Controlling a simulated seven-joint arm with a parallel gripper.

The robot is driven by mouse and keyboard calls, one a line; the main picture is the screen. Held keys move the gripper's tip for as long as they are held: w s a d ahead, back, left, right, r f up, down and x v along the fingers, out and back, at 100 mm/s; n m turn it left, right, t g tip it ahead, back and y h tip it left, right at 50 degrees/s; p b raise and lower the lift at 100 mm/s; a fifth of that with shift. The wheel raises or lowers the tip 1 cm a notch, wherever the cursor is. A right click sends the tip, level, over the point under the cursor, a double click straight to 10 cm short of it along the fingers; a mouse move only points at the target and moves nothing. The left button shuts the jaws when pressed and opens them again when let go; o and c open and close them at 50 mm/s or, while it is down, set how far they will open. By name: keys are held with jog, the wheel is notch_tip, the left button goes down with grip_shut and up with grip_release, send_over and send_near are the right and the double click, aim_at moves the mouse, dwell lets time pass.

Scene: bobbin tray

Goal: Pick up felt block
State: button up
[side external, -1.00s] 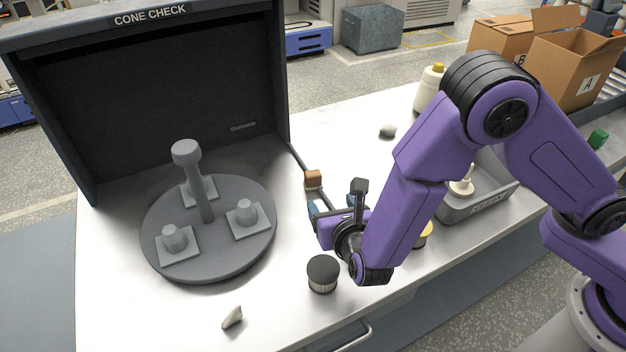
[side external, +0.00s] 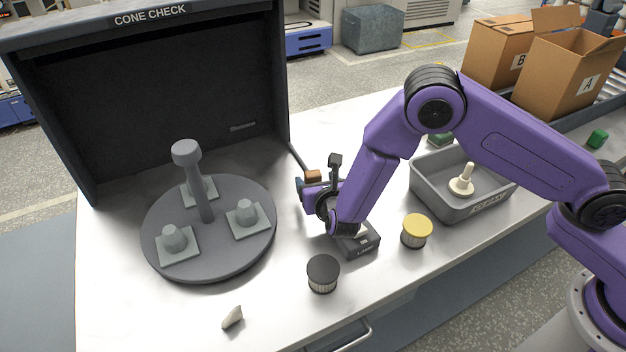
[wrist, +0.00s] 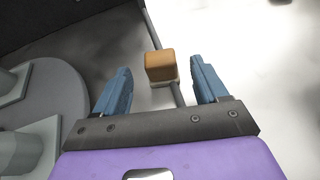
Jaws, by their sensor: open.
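The felt block (side external: 312,175) looks like a small brown block on the white table, beside a thin dark rail near the cone check booth. In the wrist view the block (wrist: 160,64) shows a tan-brown top and a pale lower layer, and lies ahead between the two blue fingers. My gripper (wrist: 160,78) is open, with a gap on each side of the block, and does not appear to touch it. In the side view my gripper (side external: 301,187) is low beside the block, partly hidden by my wrist.
A grey turntable (side external: 160,255) with a post and cone pieces stands left. Near me are a black-lidded jar (side external: 323,273), a dark labelled base (side external: 367,244) and a yellow-lidded jar (side external: 416,231). A grey bin (side external: 435,192) stands right.

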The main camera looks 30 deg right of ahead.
aim_at(314, 177)
jog(key=x, duration=0.4)
jog(key=shift+w+r, duration=0.1)
jog(key=shift+c, duration=0.3)
jog(key=c, duration=1)
